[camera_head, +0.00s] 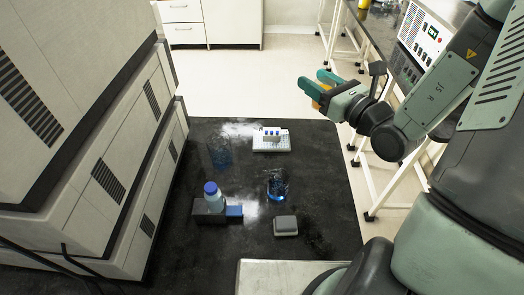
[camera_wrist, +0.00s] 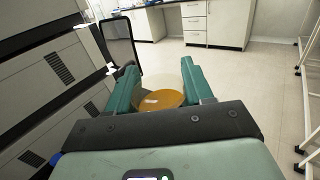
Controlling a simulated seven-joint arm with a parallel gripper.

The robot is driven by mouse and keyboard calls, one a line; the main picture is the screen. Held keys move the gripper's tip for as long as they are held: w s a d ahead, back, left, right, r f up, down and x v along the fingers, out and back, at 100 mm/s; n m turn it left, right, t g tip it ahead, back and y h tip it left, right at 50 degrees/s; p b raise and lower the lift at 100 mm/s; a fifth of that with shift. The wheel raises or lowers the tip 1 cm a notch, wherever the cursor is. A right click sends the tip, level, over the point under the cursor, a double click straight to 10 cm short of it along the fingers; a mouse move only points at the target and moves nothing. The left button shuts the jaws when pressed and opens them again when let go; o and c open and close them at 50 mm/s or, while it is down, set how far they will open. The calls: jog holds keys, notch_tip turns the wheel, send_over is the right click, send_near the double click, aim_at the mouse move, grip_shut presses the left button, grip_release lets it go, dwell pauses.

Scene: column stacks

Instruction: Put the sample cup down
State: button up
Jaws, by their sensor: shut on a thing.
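In the head view only a little orange shows at the fingers, and most of the cup is hidden. The cup appears to be off any surface, with pale floor behind it.
The dark table (camera_head: 325,200) bears a white tube rack (camera_head: 271,144), a glass beaker (camera_head: 219,155), a beaker of blue liquid (camera_head: 277,187), a blue-capped bottle (camera_head: 213,201) and a grey box (camera_head: 286,226). Tall beige cabinets (camera_head: 100,150) stand left. The table's right side has free room.

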jog(key=s+a+f+n+g+y, duration=0.2)
jog(key=s+f+n+g+y, duration=0.15)
jog(key=s+f, duration=0.3)
jog(key=s+a+f+n+g+y, duration=0.2)
jog(key=s+a+f+g, duration=0.15)
jog(key=s+f, duration=0.35)
jog(key=s+a+f+n+g+y, duration=0.1)
jog(key=s+a+f+n+g, duration=0.2)
jog(key=s, duration=0.4)
jog(key=s+a+f+n+g+y, duration=0.1)
jog(key=s+a+n+g, duration=0.1)
jog(key=s+g, duration=0.3)
jog(key=shift+t, duration=0.3)
jog(key=f, duration=0.2)
jog(key=s+f, duration=0.1)
jog(key=f, duration=0.2)
jog(key=shift+s, duration=0.1)
jog(key=shift+f, duration=2.1)
jog(key=o, duration=0.8)
jog(key=shift+f, duration=0.1)
